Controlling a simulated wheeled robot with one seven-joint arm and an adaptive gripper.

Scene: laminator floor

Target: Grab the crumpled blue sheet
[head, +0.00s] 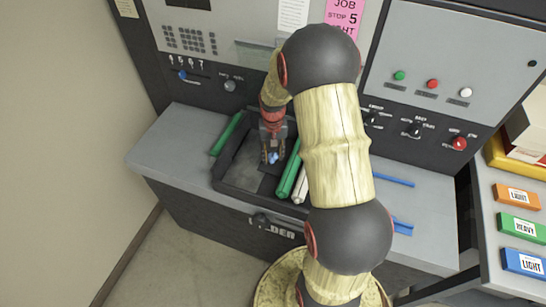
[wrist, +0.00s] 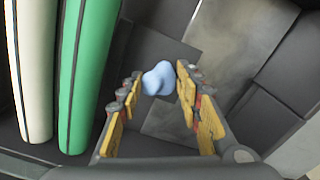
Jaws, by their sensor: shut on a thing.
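The crumpled blue sheet (wrist: 158,78) is a small pale blue lump between the fingertips of my gripper (wrist: 158,88) in the wrist view. Both yellow-padded fingers are against it, and my gripper is shut on it. In the head view the blue sheet (head: 273,158) shows at the tips of my gripper (head: 273,155), over the dark tray (head: 236,178) on the grey machine ledge. I cannot tell whether the sheet still touches the tray floor.
Beside my gripper, a green roll (wrist: 88,75) and a white roll (wrist: 32,70) lie in the tray. Another green bar (head: 227,134) lies at the tray's left. Blue strips (head: 393,180) lie on the ledge to the right. A control panel (head: 450,75) stands behind. The ledge's left end is clear.

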